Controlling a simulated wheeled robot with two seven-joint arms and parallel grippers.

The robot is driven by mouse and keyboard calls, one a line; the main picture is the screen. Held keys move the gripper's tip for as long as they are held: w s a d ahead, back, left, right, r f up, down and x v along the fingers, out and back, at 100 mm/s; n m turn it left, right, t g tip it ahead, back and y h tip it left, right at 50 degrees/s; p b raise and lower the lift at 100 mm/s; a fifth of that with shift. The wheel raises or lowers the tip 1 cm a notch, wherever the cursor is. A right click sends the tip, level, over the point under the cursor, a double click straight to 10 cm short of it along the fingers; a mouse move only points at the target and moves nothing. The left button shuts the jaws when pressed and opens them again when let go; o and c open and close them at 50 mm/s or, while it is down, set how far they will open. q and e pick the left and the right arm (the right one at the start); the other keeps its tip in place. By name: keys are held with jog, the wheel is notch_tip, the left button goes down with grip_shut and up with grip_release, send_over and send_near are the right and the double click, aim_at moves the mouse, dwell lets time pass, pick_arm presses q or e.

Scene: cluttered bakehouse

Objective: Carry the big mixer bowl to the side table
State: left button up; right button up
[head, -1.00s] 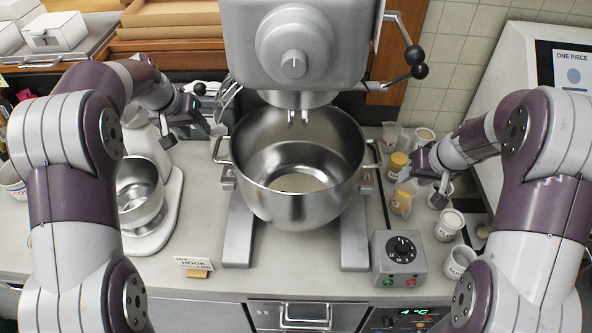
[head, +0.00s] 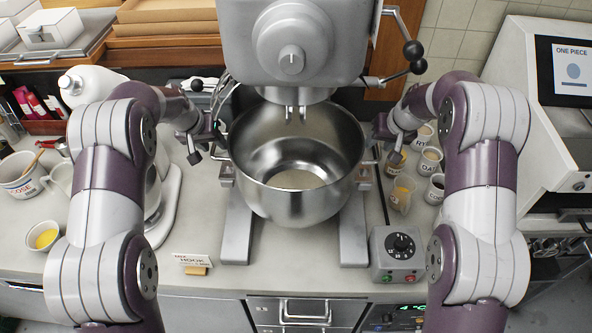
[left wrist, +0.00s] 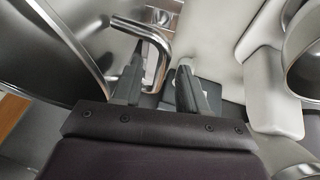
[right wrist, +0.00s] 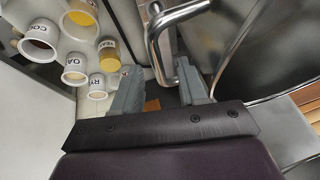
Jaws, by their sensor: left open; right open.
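The big steel mixer bowl (head: 290,207) sits upright under the mixer head (head: 291,45), between the two support arms. My left gripper (head: 208,146) is open beside the bowl's left handle. In the left wrist view, the bent steel handle (left wrist: 158,42) reaches down between the parted fingers (left wrist: 160,88). My right gripper (head: 387,145) is open beside the right handle. In the right wrist view, that handle (right wrist: 154,48) also reaches between the parted fingers (right wrist: 160,86). I cannot tell whether any finger touches. The side table is not identifiable in view.
Labelled cups and jars (head: 430,161) stand close right of my right gripper. A control box (head: 397,255) and a hook sign (head: 193,261) stand at the front. A smaller white mixer (head: 92,84) is partly hidden behind my left arm.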

pick_arm(q)
jog(key=shift+x, duration=0.8)
pick_arm(e)
jog(key=shift+x, duration=1.1)
pick_arm(q)
jog(key=shift+r, duration=0.1)
grip_shut()
pick_arm(e)
grip_shut()
